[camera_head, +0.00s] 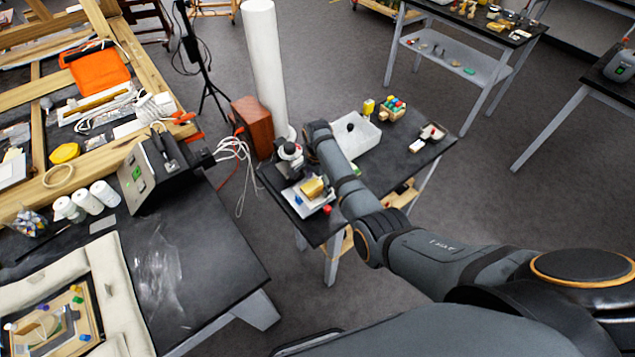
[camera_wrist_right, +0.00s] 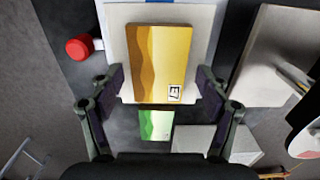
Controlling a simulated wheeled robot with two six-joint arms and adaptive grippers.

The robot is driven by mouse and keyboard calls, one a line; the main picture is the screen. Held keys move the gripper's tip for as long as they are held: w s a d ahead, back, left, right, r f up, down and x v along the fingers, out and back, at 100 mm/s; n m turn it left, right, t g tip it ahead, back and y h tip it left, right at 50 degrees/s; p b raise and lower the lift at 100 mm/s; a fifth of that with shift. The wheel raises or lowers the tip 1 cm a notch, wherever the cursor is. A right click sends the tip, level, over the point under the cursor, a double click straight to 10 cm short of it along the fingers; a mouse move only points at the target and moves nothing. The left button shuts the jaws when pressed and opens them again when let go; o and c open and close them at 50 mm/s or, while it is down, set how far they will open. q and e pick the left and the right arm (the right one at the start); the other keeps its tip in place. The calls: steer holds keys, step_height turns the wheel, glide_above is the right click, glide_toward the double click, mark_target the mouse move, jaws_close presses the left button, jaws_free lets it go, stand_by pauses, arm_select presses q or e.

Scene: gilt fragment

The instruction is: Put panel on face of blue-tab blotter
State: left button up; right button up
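The gold panel (camera_head: 313,188), with wavy bands, lies on a pale flat pad (camera_head: 297,205) on the small black table. In the right wrist view the panel (camera_wrist_right: 157,60) shows a small square mark, and the pale pad (camera_wrist_right: 116,20) extends beyond it. My right gripper (camera_wrist_right: 160,92) is open, its fingers on either side of the panel's near end with narrow gaps. A red knob (camera_wrist_right: 78,47) is at the pad's left; a red piece (camera_head: 327,209) also shows in the head view. A small blue spot (camera_head: 298,200) sits by the pad. My left gripper is not in view.
A green-and-white card (camera_wrist_right: 155,125) lies nearer than the panel. A pale block (camera_wrist_right: 265,55) is to the right. A white column (camera_head: 264,60) stands behind.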

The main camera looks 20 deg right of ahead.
mark_target(318, 185)
steer(key=shift+r, duration=0.45)
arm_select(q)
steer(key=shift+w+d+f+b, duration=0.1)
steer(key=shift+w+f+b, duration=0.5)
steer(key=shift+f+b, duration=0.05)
arm_select(e)
step_height(318, 185, up, 12)
steer(key=shift+f, duration=0.15)
